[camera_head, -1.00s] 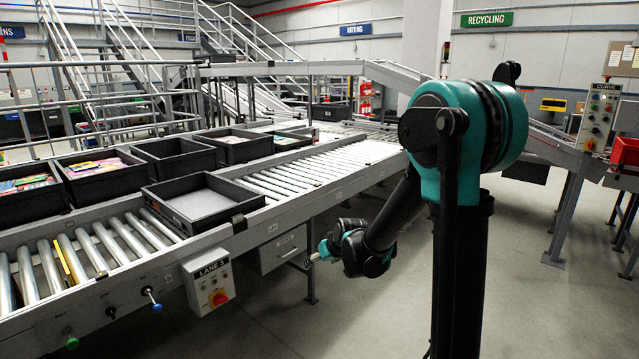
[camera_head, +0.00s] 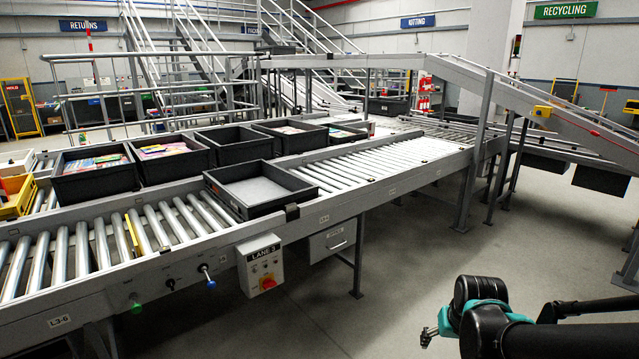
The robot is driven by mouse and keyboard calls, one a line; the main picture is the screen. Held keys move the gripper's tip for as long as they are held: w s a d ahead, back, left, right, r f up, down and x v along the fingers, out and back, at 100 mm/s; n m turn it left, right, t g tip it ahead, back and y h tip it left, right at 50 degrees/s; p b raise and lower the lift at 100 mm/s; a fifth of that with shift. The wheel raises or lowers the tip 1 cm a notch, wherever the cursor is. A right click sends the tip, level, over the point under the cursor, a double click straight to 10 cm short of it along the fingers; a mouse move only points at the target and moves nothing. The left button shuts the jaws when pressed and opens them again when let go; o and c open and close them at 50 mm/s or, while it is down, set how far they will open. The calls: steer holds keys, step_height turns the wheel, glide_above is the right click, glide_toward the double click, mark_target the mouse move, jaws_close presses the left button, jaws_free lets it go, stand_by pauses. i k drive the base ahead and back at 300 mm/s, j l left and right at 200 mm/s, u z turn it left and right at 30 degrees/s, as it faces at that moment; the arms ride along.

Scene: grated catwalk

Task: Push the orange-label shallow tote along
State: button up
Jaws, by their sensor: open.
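A shallow black tote (camera_head: 258,190), empty with a grey inside floor, sits on the rollers of the near conveyor lane, close to its front rail. My gripper (camera_head: 428,337) is at the lower right, over the open floor, well apart from the tote and the conveyor. It is open, small in view, and touches nothing.
Deeper black totes, some with packets (camera_head: 95,165), stand behind the shallow one. Rollers (camera_head: 350,168) to its right are clear. A LANE 3 control box (camera_head: 262,265) and knobs stick out from the front rail. Grey floor (camera_head: 400,265) lies open before the conveyor.

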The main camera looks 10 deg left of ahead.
mark_target(248, 190)
steer(key=u, duration=0.3)
steer(key=i+l+u, duration=0.1)
steer(key=i+u, duration=0.2)
steer(key=u, duration=0.15)
steer(key=i+l+u, duration=0.2)
steer(key=u, duration=0.25)
steer(key=i+l+u, duration=0.3)
steer(key=u, duration=0.2)
steer(key=i+l, duration=0.2)
steer(key=l, duration=0.15)
steer(key=i+l+u, duration=0.1)
steer(key=l, duration=0.3)
steer(key=i+l, duration=0.25)
steer(key=i+l+u, duration=0.1)
steer(key=l, duration=0.4)
steer(key=i+l+u, duration=0.1)
steer(key=l, duration=0.3)
steer(key=i+l, duration=0.25)
steer(key=l, duration=0.15)
steer(key=i+l, duration=0.15)
steer(key=i, duration=0.4)
